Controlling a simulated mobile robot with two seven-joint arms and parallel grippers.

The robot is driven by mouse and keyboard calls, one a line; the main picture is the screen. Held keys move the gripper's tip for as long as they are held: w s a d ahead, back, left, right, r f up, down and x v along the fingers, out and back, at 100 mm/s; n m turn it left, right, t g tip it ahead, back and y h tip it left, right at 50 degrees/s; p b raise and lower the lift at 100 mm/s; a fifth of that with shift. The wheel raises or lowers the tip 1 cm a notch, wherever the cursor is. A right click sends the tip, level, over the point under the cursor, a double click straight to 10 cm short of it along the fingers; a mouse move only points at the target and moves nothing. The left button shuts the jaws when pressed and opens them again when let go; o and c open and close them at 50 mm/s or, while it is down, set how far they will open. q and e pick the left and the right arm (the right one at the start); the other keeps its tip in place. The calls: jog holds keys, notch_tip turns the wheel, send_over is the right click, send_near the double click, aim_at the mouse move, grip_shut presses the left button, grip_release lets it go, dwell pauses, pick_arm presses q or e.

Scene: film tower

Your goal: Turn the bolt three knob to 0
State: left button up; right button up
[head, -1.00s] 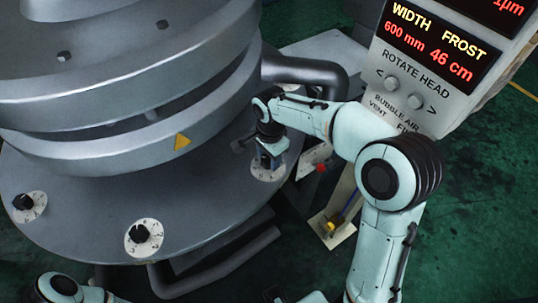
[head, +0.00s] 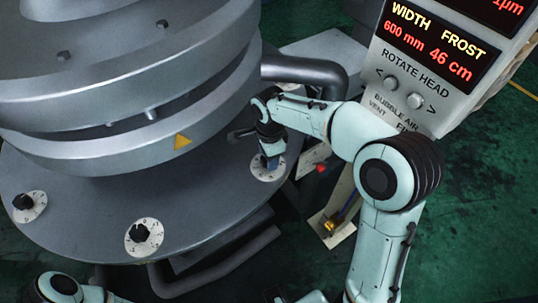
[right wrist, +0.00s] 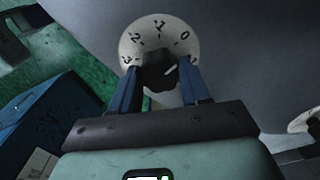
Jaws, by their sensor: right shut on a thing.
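My right gripper (right wrist: 158,92) is shut on a black knob (right wrist: 158,72) in the middle of a round white numbered dial (right wrist: 150,24). The blue fingers sit on either side of the knob. Its white pointer line slants up and right, a little below the 0 and toward the dial's right edge. In the head view the right gripper (head: 270,163) points down at this dial (head: 267,174) on the right rim of the grey machine, hiding the knob. No label naming the knob is readable. My left gripper is out of sight.
Two more knobs on white dials stand on the same rim, at front (head: 143,237) and left (head: 29,206). A dark pipe (head: 305,72) curves behind my right arm. A control panel (head: 425,75) stands at upper right.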

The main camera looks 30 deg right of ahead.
jog(key=o, duration=1.1)
jog(key=shift+c, duration=0.2)
jog(key=shift+r, duration=0.1)
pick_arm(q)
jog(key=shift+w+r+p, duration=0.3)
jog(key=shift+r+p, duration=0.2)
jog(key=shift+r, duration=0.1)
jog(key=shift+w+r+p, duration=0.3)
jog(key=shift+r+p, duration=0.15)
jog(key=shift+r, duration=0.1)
pick_arm(e)
notch_tip(320, 180, up, 13)
jog(key=shift+s+r, duration=0.15)
jog(key=shift+s, duration=0.05)
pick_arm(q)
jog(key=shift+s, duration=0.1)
